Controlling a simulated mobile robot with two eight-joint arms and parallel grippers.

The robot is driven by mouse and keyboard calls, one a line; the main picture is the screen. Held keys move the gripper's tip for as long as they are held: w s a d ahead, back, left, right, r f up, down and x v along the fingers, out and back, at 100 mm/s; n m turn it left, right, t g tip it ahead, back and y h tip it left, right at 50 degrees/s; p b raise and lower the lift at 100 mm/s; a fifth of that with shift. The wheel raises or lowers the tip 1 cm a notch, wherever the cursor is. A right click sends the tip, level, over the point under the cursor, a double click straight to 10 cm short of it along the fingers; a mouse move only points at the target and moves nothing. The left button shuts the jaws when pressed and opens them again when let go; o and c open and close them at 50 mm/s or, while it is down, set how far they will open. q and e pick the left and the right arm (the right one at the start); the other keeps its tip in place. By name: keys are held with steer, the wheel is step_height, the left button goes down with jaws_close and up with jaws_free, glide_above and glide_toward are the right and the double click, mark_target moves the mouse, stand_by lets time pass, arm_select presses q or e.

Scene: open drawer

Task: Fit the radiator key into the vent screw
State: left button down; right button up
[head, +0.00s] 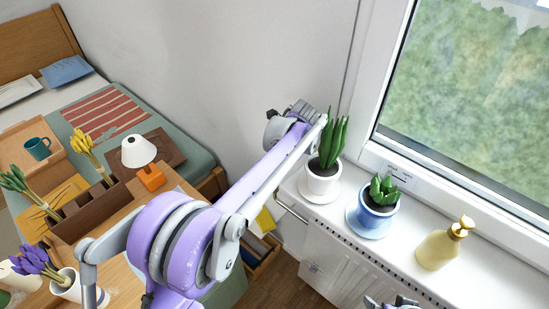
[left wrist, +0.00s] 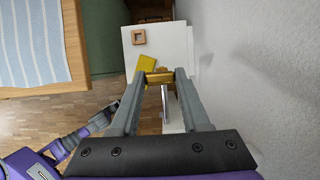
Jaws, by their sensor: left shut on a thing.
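My left gripper (left wrist: 158,78) is shut on a small brass-coloured piece in the left wrist view. This piece (left wrist: 159,73) spans the gap between the fingertips and looks like the radiator key; its far end cannot be made out. In the head view my left arm reaches toward the wall beside the window sill, and its fingertips are hidden. The white radiator (head: 345,262) stands under the sill. I cannot make out the vent screw in either view. Part of my right gripper (head: 392,303) shows at the bottom edge of the head view; its fingers are cut off.
On the sill stand a white-potted plant (head: 322,182), a blue-potted plant (head: 377,217) and a yellow bottle (head: 440,247). An open drawer (head: 264,262) lies low near the bed. The left wrist view shows a wooden square (left wrist: 139,37) and a yellow item (left wrist: 147,62) below the gripper.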

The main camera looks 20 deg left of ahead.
arm_select(q)
steer(key=shift+f, duration=0.15)
steer(key=shift+f+b, duration=2)
steer(key=shift+f, duration=1.05)
steer(key=shift+f+b, duration=0.45)
steer(key=shift+f, duration=0.4)
